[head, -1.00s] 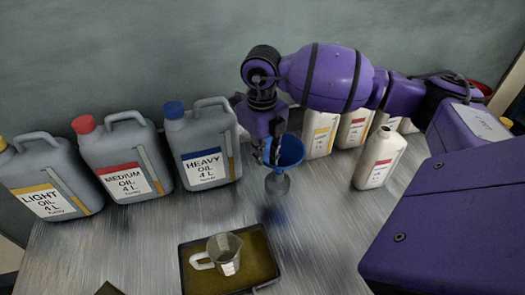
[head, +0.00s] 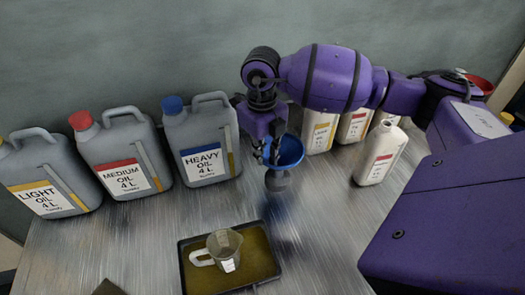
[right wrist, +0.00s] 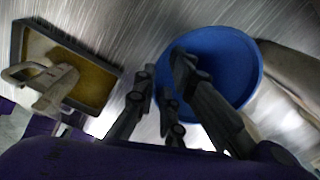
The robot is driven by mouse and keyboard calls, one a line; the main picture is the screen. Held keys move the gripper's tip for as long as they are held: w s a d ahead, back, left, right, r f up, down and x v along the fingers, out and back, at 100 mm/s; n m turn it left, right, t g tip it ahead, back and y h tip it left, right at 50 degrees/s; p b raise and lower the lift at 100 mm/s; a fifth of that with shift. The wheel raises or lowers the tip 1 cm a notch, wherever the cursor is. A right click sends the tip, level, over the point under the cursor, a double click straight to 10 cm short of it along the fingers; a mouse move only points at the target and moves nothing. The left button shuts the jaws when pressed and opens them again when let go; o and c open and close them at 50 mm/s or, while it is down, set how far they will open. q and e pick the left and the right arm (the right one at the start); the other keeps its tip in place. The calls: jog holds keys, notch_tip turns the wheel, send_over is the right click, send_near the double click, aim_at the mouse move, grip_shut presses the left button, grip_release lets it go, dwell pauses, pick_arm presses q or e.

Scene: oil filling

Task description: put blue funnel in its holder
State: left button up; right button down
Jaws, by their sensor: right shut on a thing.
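The blue funnel (head: 289,151) is held upright by my right gripper (head: 268,150), above the middle of the table. In the right wrist view the gripper (right wrist: 165,85) is shut on the wall of the funnel (right wrist: 238,65), with one finger inside the bowl and the others outside. A small grey piece (head: 278,181) shows directly under the funnel. It looks like the holder, but I cannot tell whether the funnel touches it or sits in it. The funnel's spout is hidden. My left gripper is not in view.
Grey oil canisters, heavy (head: 205,140), medium (head: 123,155) and light (head: 45,175), stand on the left. White bottles (head: 380,155) stand at the right. A dark tray (head: 187,278) with a measuring cup (head: 224,250) lies in front.

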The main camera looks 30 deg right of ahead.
jog(key=c, duration=1.7)
grip_release()
jog(key=shift+c, duration=0.2)
notch_tip(320, 180, up, 12)
